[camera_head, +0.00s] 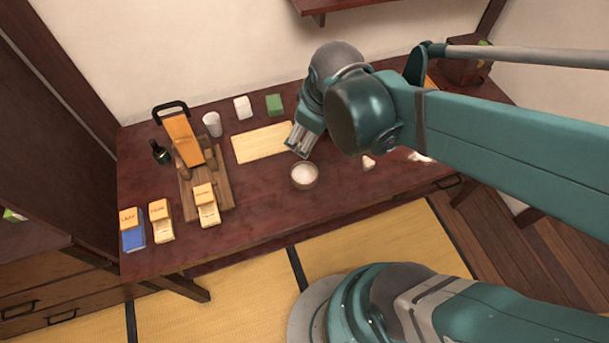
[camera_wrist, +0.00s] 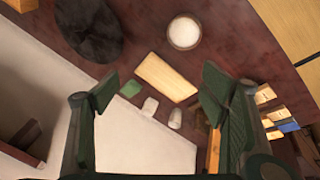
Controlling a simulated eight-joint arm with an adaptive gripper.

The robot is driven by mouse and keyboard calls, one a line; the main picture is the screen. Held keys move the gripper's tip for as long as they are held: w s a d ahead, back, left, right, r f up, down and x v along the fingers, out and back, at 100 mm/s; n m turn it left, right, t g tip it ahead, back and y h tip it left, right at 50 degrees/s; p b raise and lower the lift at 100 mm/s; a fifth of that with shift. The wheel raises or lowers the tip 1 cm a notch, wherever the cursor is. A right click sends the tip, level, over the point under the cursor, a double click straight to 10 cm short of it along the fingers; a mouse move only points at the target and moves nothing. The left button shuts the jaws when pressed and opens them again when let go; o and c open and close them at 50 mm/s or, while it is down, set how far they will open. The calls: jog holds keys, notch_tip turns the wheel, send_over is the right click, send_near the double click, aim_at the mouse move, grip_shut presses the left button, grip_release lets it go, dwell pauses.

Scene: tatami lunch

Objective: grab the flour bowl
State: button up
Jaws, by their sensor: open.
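The flour bowl (camera_head: 304,176) is a small round brown bowl with white flour inside, standing on the dark red-brown table near its middle. In the wrist view the bowl (camera_wrist: 184,32) is at the upper middle, beyond the fingertips. My gripper (camera_head: 299,140) is above the table, just behind and a little left of the bowl in the head view. In the wrist view my gripper (camera_wrist: 158,95) has its two dark green fingers wide apart with nothing between them. The bowl stands apart from the fingers.
A pale cutting board (camera_head: 263,143) lies left of the bowl. A green block (camera_head: 274,104), a white block (camera_head: 243,107) and a white cup (camera_head: 212,124) stand behind it.

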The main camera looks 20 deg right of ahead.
notch_tip(320, 180, down, 6)
jog(key=w+a+n+g, duration=0.1)
jog(key=w+n+g, duration=0.1)
jog(key=n, duration=0.3)
jog(key=n+g+h, duration=0.1)
jog(key=n+g, duration=0.1)
jog(key=n, duration=0.4)
send_near(305, 173)
jog(key=shift+w+f+p, duration=0.1)
jog(key=shift+f+p, duration=0.2)
jog(key=shift+p, duration=0.15)
jog(key=shift+f+n, duration=0.6)
jog(key=shift+f, duration=0.15)
jog(key=shift+f, duration=0.1)
jog(key=shift+d+f+b, duration=0.15)
jog(key=shift+f+b, duration=0.25)
jog(key=shift+f, duration=0.8)
jog(key=shift+d+f+b, duration=0.2)
jog(key=shift+f+b, duration=0.35)
jog(key=shift+f, duration=0.75)
jog(key=shift+d+f+b, duration=0.15)
jog(key=shift+f+b, duration=0.4)
jog(key=shift+f, duration=0.7)
jog(key=shift+c, duration=0.6)
